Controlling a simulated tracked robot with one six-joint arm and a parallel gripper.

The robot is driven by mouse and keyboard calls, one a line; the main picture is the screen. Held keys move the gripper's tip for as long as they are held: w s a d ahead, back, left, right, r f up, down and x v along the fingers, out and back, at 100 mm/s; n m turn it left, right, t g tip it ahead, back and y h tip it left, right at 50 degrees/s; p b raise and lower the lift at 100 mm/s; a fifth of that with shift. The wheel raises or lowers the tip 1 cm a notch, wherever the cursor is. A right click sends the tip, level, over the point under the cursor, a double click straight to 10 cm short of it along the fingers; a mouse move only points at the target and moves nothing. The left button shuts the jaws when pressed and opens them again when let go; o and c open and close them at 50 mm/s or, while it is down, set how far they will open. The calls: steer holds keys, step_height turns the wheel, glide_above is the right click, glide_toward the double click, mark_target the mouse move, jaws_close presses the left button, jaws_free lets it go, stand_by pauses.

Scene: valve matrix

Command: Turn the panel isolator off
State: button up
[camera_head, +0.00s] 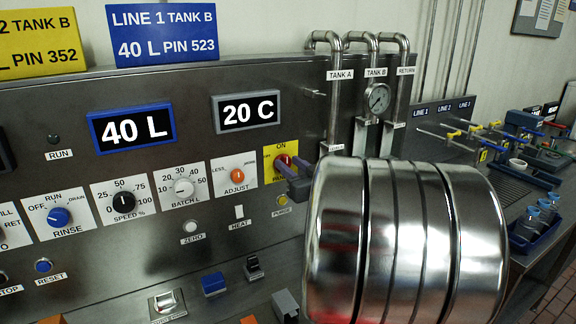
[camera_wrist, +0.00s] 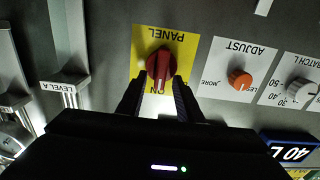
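The panel isolator is a red rotary knob (camera_wrist: 160,66) on a yellow plate marked PANEL and ON. In the wrist view, which is upside down, its grip bar points at the ON mark. It also shows in the head view as the red knob (camera_head: 282,162), partly hidden by my gripper (camera_head: 293,170). My gripper (camera_wrist: 158,87) is open in the wrist view. Its two dark fingers stand on either side of the knob's ON end, with gaps visible. I cannot tell whether the fingertips reach past the knob's face.
The orange ADJUST knob (camera_head: 237,175) is beside the yellow plate. The PURGE button (camera_head: 282,199) is below it, and steel pipes (camera_head: 334,100) rise to its right. My shiny arm link covers the lower right panel in the head view.

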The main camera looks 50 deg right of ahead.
steer(key=shift+c, duration=0.4)
jaws_close()
steer(key=shift+d, duration=0.2)
steer(key=shift+a, duration=0.15)
